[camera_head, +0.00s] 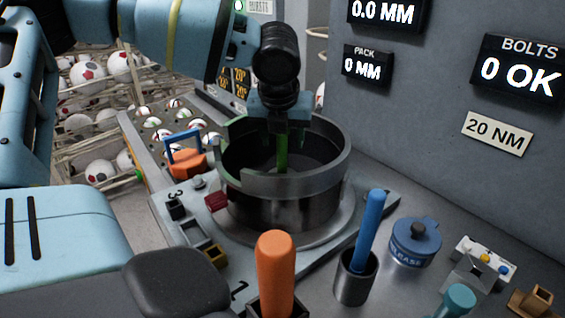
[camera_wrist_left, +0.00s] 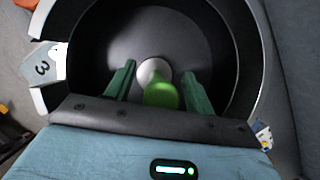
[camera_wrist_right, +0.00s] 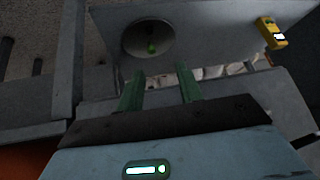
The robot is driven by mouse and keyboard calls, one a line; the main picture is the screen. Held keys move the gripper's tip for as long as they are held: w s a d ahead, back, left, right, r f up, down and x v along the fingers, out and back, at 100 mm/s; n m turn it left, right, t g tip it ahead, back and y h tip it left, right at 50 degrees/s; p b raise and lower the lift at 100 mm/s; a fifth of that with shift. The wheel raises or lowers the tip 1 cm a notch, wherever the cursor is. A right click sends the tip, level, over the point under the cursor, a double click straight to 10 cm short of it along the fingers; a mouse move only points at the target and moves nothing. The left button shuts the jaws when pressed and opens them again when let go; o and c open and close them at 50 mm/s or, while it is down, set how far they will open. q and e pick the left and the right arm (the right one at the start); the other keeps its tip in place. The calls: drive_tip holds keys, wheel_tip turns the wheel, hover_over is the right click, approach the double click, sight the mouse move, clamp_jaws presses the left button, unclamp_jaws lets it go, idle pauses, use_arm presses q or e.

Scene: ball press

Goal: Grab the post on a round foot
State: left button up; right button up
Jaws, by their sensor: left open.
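A green post (camera_head: 282,160) stands inside a dark metal ring (camera_head: 295,186) in the head view. In the left wrist view the green post (camera_wrist_left: 162,94) is seen from above, with a pale round part (camera_wrist_left: 153,70) at its far end. My left gripper (camera_head: 284,138) is above it, pointing down into the ring. In the left wrist view its two fingers (camera_wrist_left: 159,76) are apart, one on each side of the post, with gaps visible. My right gripper (camera_wrist_right: 158,80) shows only in its own wrist view, fingers apart and empty.
An orange handle (camera_head: 275,265), a blue rod in a cup (camera_head: 368,225) and a blue lidded pot (camera_head: 415,240) stand in front of the ring. Footballs (camera_head: 90,75) lie in racks at left. A grey wall with displays (camera_head: 515,75) rises at right.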

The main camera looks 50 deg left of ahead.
use_arm(q)
drive_tip(key=shift+c, duration=0.4)
clamp_jaws()
drive_tip(key=shift+r, duration=0.1)
wheel_tip(320, 180, up, 10)
drive_tip(key=shift+f+p, duration=0.1)
drive_tip(key=shift+p, duration=0.55)
